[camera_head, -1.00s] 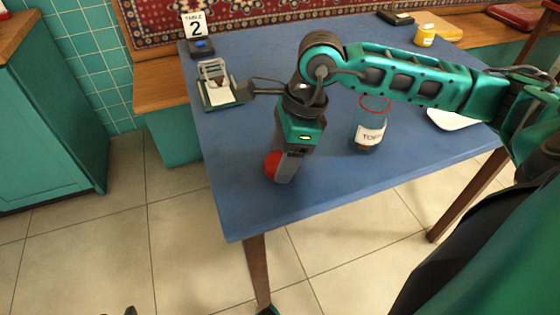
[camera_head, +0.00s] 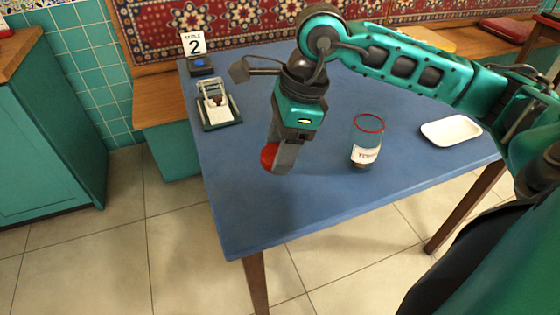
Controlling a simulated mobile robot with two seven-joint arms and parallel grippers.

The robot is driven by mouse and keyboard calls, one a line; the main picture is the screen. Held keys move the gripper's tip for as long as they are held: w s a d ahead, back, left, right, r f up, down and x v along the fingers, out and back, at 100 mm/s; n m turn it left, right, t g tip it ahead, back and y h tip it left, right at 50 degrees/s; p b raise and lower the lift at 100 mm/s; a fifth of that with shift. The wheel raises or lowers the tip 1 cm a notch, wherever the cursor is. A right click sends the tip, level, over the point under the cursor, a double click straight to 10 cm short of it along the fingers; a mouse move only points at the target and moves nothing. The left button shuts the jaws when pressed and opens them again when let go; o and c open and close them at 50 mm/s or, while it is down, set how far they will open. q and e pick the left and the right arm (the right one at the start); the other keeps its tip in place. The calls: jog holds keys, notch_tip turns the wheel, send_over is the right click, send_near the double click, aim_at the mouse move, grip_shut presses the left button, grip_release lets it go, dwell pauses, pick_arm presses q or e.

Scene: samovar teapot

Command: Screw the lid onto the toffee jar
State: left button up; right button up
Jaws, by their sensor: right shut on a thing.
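The toffee jar (camera_head: 366,143) is clear glass with a red rim and a white label. It stands upright and open on the blue table (camera_head: 330,203), right of my right gripper. My right gripper (camera_head: 276,160) points down near the table's front left and is shut on the red lid (camera_head: 269,156). The gripper's fingers hide part of the lid. The lid is apart from the jar, and I cannot tell how far above the table it is. My left gripper is not in view.
A white tray (camera_head: 451,131) lies right of the jar. A small metal stand on a dark base (camera_head: 220,111) and a table sign with number 2 (camera_head: 194,44) are at the left edge. The front middle of the table is clear.

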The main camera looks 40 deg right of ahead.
notch_tip(320, 180, up, 13)
jog(key=p, duration=0.2)
jog(key=shift+p, duration=0.35)
jog(key=shift+f, duration=0.1)
jog(key=w+a+f+n+g+h, duration=0.1)
jog(key=f+n, duration=0.4)
jog(key=n, duration=0.6)
jog(key=w+a+f+n+g+h, duration=0.2)
jog(key=w+a+f+n+g, duration=0.1)
jog(key=n, duration=0.9)
notch_tip(320, 180, down, 2)
jog(key=shift+w+a+g, duration=0.2)
jog(key=shift+w+g, duration=0.1)
jog(key=shift+w, duration=0.25)
jog(key=shift+s+d, duration=0.1)
